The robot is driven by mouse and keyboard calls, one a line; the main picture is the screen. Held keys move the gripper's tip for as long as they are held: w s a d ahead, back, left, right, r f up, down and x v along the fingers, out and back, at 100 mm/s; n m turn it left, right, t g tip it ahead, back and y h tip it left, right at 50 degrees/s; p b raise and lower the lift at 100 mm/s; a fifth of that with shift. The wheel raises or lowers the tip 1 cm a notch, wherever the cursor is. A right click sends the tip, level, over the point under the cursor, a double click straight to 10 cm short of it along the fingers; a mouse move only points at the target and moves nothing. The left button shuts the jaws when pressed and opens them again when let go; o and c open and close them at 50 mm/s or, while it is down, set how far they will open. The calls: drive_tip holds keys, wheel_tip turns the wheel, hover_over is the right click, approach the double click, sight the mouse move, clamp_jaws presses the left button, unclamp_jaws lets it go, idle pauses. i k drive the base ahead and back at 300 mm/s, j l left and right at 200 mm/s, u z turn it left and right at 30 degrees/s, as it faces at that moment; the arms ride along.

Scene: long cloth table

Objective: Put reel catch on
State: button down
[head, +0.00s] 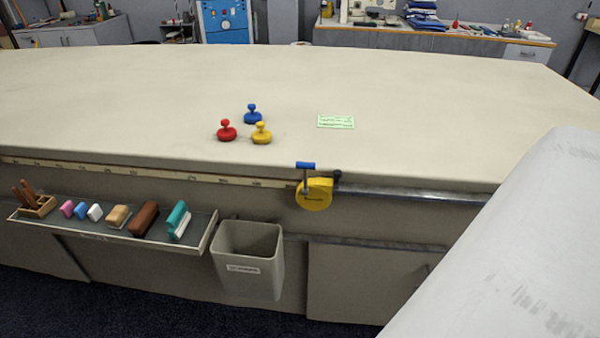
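A yellow round reel (314,196) hangs at the front edge of the long table, at the right end of a measuring tape (150,172) that runs along the edge. A lever with a blue handle (305,165) stands up at the reel's upper left; I take it to be the catch. Its grey stem (305,183) runs down in front of the reel. I cannot tell whether it presses on the reel. A dark knob (337,175) sits just right of the reel. My gripper is not in view.
The cloth table top (430,100) is mostly clear. Red (227,131), yellow (262,135) and blue (252,115) knobbed weights and a green card (335,121) lie on it. Below the edge are a tray (90,233) of brushes and blocks and a grey bin (248,265). A large pale shape, probably my arm, covers the lower right.

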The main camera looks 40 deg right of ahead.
sight(305, 165)
drive_tip(key=k+l+z, duration=0.15)
drive_tip(key=z, duration=0.9)
